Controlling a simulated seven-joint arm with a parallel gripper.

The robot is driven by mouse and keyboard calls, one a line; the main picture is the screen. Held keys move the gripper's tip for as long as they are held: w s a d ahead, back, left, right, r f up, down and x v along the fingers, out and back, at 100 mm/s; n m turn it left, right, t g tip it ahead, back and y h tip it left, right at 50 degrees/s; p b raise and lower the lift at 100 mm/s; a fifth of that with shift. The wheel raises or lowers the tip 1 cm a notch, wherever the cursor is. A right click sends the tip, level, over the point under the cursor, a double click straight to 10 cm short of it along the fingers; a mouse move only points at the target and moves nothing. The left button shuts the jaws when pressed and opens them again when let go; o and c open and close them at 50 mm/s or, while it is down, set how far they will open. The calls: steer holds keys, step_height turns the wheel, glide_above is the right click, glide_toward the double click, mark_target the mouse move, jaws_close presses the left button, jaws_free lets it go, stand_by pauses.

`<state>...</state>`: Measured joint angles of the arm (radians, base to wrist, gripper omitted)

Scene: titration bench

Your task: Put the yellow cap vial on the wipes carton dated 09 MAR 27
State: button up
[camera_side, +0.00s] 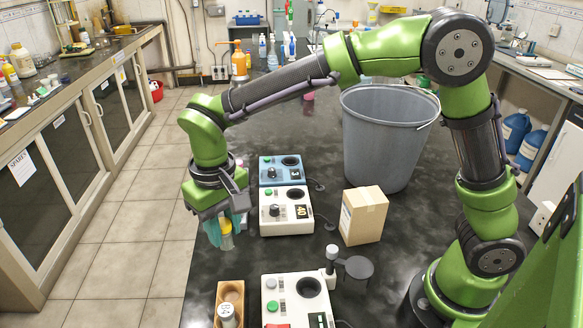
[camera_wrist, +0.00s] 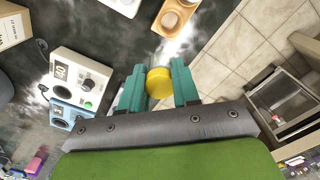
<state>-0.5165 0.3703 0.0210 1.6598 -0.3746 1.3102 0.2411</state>
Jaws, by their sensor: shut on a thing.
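The yellow cap vial (camera_side: 226,228) is held upright between the teal fingers of my gripper (camera_side: 224,231), which is shut on it. In the wrist view the yellow cap (camera_wrist: 158,83) sits between the two fingers, and the clear body is mostly hidden beyond it. In the side view my gripper is above the left edge of the dark bench, left of the white device with the 40 display. A brown carton (camera_side: 363,216) stands on the bench right of that device, apart from my gripper. Its label is too small to read, so I cannot tell its date.
A white device (camera_side: 286,212) and a blue device (camera_side: 281,170) stand between my gripper and the carton side. Another white device (camera_side: 297,301) and a wooden rack (camera_side: 221,291) holding a lidded vial are in front. A large grey bin (camera_side: 388,135) stands behind the carton.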

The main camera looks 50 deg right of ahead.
steer(key=s+d+r+m, duration=0.4)
steer(key=d+r, duration=0.2)
steer(key=d, duration=0.5)
steer(key=s+d+r+m, duration=0.4)
steer(key=s+d+r, duration=0.1)
steer(key=d, duration=0.5)
steer(key=s+d+f+m, duration=0.25)
steer(key=s+m, duration=0.25)
steer(key=s, duration=0.4)
steer(key=s+d+f+m, duration=0.1)
steer(key=s+f+m, duration=0.3)
steer(key=s, duration=0.5)
glide_above(366, 196)
steer(key=shift+s+a+f, duration=0.1)
steer(key=shift+s+f, duration=0.2)
steer(key=shift+f, duration=0.25)
steer(key=shift+w+f, duration=0.2)
steer(key=shift+f, duration=0.7)
steer(key=shift+w+f, duration=0.15)
steer(key=shift+f, duration=0.7)
steer(key=shift+f, duration=0.1)
